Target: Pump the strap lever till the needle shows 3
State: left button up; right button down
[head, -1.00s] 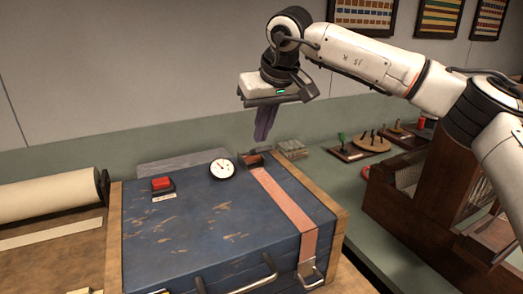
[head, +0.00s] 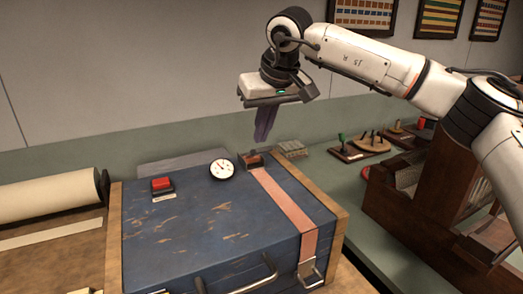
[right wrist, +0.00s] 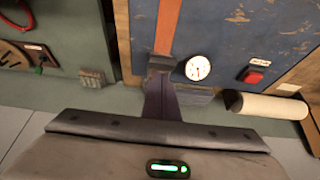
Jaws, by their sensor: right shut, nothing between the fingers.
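The orange-pink strap (head: 287,203) runs over the blue chest. At its far end is the dark strap lever (head: 252,161), also seen in the right wrist view (right wrist: 160,63). The round white gauge (head: 222,168) is left of the lever; its needle is thin and red, and the number it shows is too small to read. My right gripper (head: 264,138) is shut and empty, fingers pointing down just above and behind the lever. In the right wrist view the fingertips (right wrist: 160,84) come close to the lever; touching cannot be told. My left gripper is out of view.
The blue chest (head: 205,235) has metal handles at its front and a red button (head: 162,184) left of the gauge. A paper roll (head: 45,198) lies at the left. A small grey stack (head: 292,149) and a wooden loom-like frame (head: 410,205) are at the right.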

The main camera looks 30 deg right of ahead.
aim_at(264, 148)
jog(key=shift+f, duration=0.1)
dwell(0.4)
jog(key=shift+s+f+b, duration=0.2)
jog(key=shift+f+b, duration=0.6)
jog(key=shift+f, duration=0.4)
jog(key=shift+s+f+b, duration=0.2)
jog(key=shift+f+b, duration=0.55)
jog(key=shift+f, duration=0.4)
notch_tip(264, 148, up, 7)
jog(key=p, duration=0.7)
jog(key=shift+r, duration=0.1)
notch_tip(264, 148, up, 2)
jog(key=shift+p, duration=0.3)
jog(key=shift+w, duration=0.1)
